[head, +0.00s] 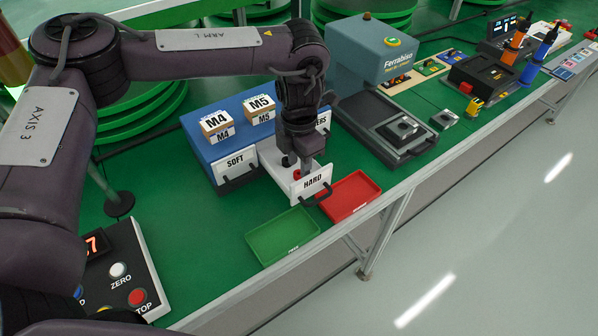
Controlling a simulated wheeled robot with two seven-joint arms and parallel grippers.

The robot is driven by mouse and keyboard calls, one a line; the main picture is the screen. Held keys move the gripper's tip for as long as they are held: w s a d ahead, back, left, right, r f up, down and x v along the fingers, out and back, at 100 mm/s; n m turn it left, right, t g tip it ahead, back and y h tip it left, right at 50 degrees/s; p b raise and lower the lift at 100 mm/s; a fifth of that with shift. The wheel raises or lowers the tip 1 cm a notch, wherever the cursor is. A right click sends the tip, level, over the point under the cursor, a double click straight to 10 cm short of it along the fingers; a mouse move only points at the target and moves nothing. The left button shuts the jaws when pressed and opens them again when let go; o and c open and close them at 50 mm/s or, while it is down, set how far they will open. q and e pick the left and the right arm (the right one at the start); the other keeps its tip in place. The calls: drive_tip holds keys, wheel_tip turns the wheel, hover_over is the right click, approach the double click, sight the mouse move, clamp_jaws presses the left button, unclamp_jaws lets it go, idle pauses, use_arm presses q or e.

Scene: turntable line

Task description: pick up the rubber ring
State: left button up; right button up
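I cannot make out a rubber ring for certain. My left gripper (298,168) points down over the pulled-out white drawer labelled HARD (313,184) of the blue cabinet (203,158). Small dark and red bits show around its fingertips. They are too small to tell whether they are fingers or drawer contents. My wrist hides part of the drawer inside and the cabinet's right side, so I cannot see whether the gripper holds anything. The drawer labelled SOFT (236,163) looks shut. My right gripper is not in view.
A green tray (283,238) and a red tray (349,196) lie in front of the drawers. M4 (216,122) and M5 (259,106) boxes stand on the cabinet. A button panel (127,276) is at lower left; a black machine (386,125) stands to the right.

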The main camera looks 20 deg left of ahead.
sight(299, 175)
use_arm(q)
drive_tip(key=shift+f, duration=0.75)
drive_tip(key=shift+w+a+f, duration=0.1)
drive_tip(key=shift+f, duration=0.4)
drive_tip(key=c, duration=0.6)
drive_tip(key=shift+c, duration=0.6)
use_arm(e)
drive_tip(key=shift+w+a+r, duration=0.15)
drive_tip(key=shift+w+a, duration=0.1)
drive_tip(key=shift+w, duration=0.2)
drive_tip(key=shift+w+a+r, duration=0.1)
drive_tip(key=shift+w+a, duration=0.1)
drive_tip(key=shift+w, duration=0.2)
